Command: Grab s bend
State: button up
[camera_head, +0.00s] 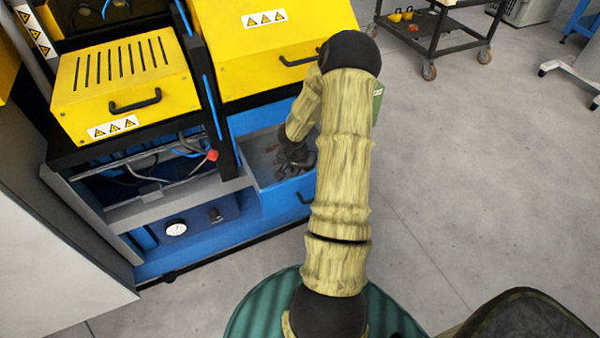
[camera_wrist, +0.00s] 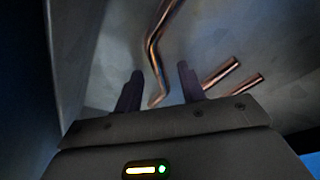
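The s bend is a bent copper tube (camera_wrist: 154,52) lying on the grey drawer floor in the wrist view. In the head view my gripper (camera_head: 293,163) is down inside the open blue drawer (camera_head: 262,185). The tube is too small and too covered by the gripper to tell clearly there.
Two straight copper tube ends (camera_wrist: 221,73) and (camera_wrist: 246,86) lie right of the right finger. The drawer walls stand close around my gripper. Yellow machine housings (camera_head: 125,85) sit above and left of the drawer. Open grey floor (camera_head: 470,180) lies to the right.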

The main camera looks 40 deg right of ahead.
aim_at(299, 172)
grip_shut()
notch_tip(299, 172, up, 10)
jog(key=p, duration=0.2)
jog(key=shift+p, duration=0.3)
dwell(0.5)
